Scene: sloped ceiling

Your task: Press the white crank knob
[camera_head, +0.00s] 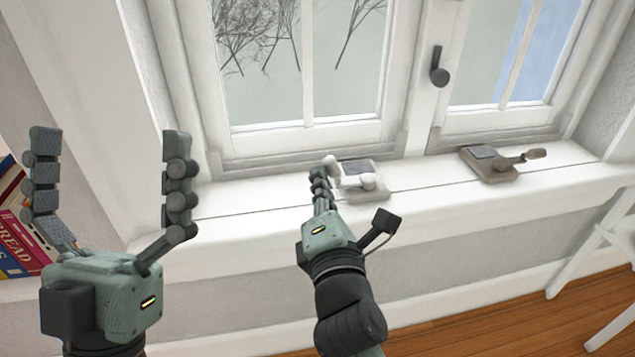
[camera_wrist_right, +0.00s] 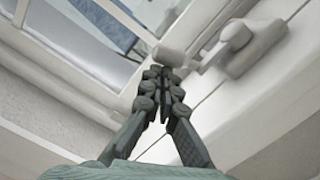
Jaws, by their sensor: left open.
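The white crank (camera_head: 362,177) sits on the windowsill, with its arm and white knob (camera_head: 331,164) pointing left. In the right wrist view the crank's body (camera_wrist_right: 252,48) is at the upper right, and its knob (camera_wrist_right: 168,56) lies just past my fingertips. My right gripper (camera_head: 318,174) has its fingers together, with the tips right at the knob; it also shows in the right wrist view (camera_wrist_right: 157,73). I cannot tell whether they touch the knob. My left gripper (camera_head: 111,142) is wide open and empty at the left, away from the crank.
A second, brownish crank (camera_head: 490,163) with a wooden-looking knob sits on the sill further right. A dark window handle (camera_head: 438,68) is on the frame above. Books (camera_head: 15,225) stand at the far left. A white chair or stool (camera_head: 603,250) is at the right.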

